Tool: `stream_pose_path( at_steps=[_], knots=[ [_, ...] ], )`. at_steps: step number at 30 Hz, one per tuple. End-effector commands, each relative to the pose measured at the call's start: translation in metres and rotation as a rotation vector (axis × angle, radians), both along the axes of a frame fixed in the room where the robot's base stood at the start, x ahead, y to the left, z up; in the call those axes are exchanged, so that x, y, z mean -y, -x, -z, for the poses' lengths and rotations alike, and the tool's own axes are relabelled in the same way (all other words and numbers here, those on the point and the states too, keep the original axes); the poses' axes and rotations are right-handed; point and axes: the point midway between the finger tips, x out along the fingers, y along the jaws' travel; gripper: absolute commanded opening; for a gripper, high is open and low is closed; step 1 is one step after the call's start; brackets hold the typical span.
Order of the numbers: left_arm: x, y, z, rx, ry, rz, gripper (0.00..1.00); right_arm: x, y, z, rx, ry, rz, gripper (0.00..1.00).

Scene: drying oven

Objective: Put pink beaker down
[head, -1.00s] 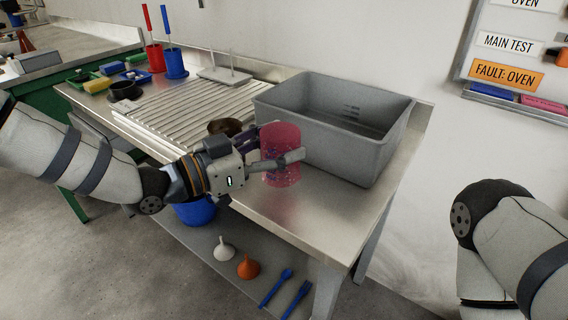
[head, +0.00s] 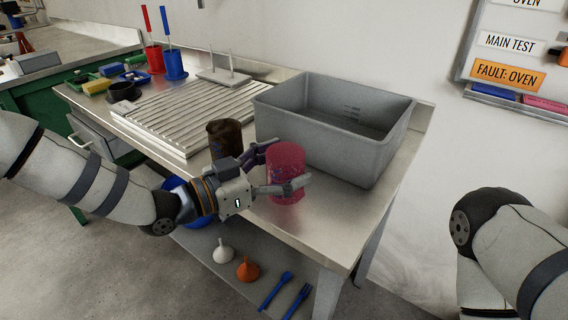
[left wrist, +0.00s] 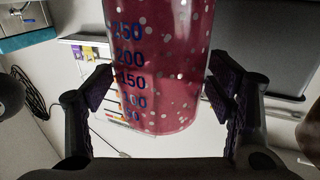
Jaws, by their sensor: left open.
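The pink beaker (head: 286,168) stands upright on the metal bench top (head: 325,215), just in front of the grey tub. My left gripper (head: 276,168) is open, with one finger behind the beaker and one in front of it. In the left wrist view the beaker (left wrist: 160,65) fills the middle, with blue volume marks and pale specks. The open fingers of the left gripper (left wrist: 160,98) lie on either side of it, with a gap visible at the left finger. My right gripper is out of view; only part of the right arm shows.
The grey tub (head: 385,150) stands close behind the beaker. A dark brown beaker (head: 225,139) stands to the left, near my gripper. A ribbed drainboard (head: 180,118) lies farther left. The bench top to the right and front is clear. Funnels (head: 247,269) lie on the lower shelf.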

Motion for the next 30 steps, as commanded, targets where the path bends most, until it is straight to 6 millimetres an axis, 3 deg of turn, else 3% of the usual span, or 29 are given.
stream_pose_path(
  at_steps=[5,15,24,26,29,30],
  knots=[
    [-0.014,0.008,-0.005,0.001,-0.001,-0.002,0.75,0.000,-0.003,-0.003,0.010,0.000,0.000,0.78],
    [-0.087,0.054,-0.007,0.002,0.001,-0.004,0.75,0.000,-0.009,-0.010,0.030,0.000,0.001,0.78],
    [-0.101,0.066,-0.002,-0.014,-0.001,-0.002,0.75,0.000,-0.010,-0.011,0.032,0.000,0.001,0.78],
    [-0.098,0.071,0.018,-0.089,-0.012,-0.021,0.75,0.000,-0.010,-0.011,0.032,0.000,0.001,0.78],
    [-0.093,0.101,0.093,-0.380,-0.071,-0.105,0.75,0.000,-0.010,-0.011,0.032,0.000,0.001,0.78],
    [-0.094,0.124,0.132,-0.534,-0.114,-0.153,0.75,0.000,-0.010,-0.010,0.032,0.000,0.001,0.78]
  ],
)
